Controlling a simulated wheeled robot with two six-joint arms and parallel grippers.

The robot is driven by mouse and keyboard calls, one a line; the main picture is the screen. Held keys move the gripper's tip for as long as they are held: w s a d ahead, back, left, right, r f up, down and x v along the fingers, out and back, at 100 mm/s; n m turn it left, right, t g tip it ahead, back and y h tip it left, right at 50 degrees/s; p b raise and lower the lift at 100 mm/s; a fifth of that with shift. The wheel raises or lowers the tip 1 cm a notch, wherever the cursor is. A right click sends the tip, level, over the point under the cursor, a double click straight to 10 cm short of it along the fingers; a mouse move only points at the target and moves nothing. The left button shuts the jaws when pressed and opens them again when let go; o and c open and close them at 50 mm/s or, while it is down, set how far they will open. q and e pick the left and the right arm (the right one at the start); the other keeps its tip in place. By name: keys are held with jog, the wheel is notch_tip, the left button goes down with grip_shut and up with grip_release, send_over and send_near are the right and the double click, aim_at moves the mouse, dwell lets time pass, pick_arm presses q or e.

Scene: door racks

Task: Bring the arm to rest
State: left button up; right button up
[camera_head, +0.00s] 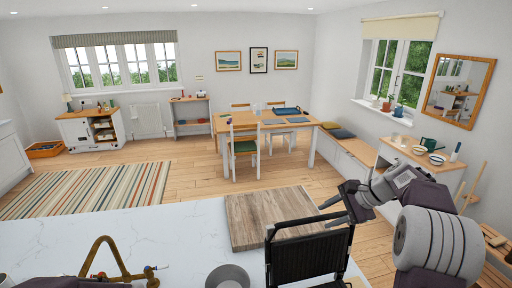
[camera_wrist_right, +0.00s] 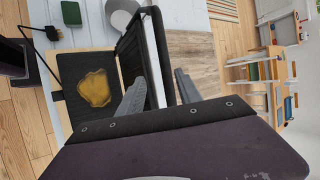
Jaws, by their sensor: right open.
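My right gripper (camera_head: 332,213) is open and empty. In the head view its fingers point left, near the top edge of a black hinged appliance (camera_head: 306,258) at the front of the counter. The appliance's panel stands raised. In the right wrist view the two fingers (camera_wrist_right: 158,92) are spread apart, with the black panel (camera_wrist_right: 133,45) close by the left finger; I cannot tell whether they touch. A yellow-brown patch or piece (camera_wrist_right: 95,88) lies on the appliance's dark surface. My left gripper is not in view.
The white counter (camera_head: 150,228) holds a wooden board (camera_head: 270,215), a brass tap (camera_head: 108,258) and a grey round thing (camera_head: 228,277). A green block (camera_wrist_right: 71,13) and black cord lie nearby. The dining table (camera_head: 270,121) stands beyond open floor.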

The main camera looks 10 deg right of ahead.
jog(key=s+a+f+n+g+b, duration=0.25)
jog(key=s+a+f+b, duration=0.2)
jog(key=a+f, duration=0.35)
jog(key=s+a+f+n+g+b, duration=0.1)
jog(key=s+a+f+n+b, duration=0.25)
jog(key=a+f+b, duration=0.35)
pick_arm(q)
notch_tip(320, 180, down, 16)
jog(key=b, duration=0.2)
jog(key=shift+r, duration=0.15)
pick_arm(e)
jog(key=s+d+f+n+h, duration=0.2)
jog(key=s+f+n+h, duration=0.3)
jog(key=s+f+n, duration=0.4)
jog(key=shift+s+d+f+g, duration=0.2)
jog(key=shift+s+f+g, duration=0.25)
jog(key=shift+s+f, duration=2.75)
